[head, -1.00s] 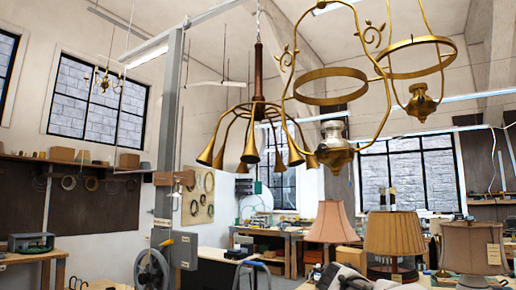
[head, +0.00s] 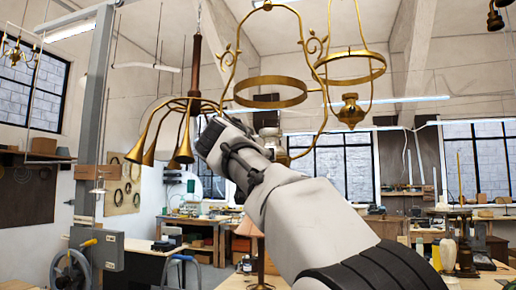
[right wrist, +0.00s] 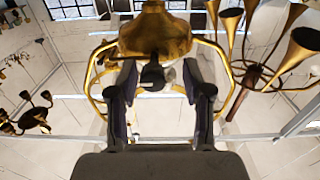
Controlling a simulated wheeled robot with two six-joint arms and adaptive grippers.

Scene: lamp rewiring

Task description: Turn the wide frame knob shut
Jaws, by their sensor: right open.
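In the head view a brass hanging frame with a ring (head: 270,104), seemingly the wide frame, hangs at centre. My right arm comes up from the lower right and covers its lower part; my right fingertips are hidden there. In the right wrist view its brass body (right wrist: 155,32) is at the top, with a dark knob-like piece (right wrist: 152,78) below it. My right gripper (right wrist: 160,80) is open, its two fingers on either side of that piece. I cannot tell whether they touch it, nor how far the knob is turned. My left gripper is not in view.
A second brass frame (head: 350,112) hangs just to the right. A horn-shaded chandelier (head: 184,145) hangs close on the left, and also shows in the right wrist view (right wrist: 295,50). A lamp with a pink shade (head: 250,226) stands low behind my arm. Benches line the back.

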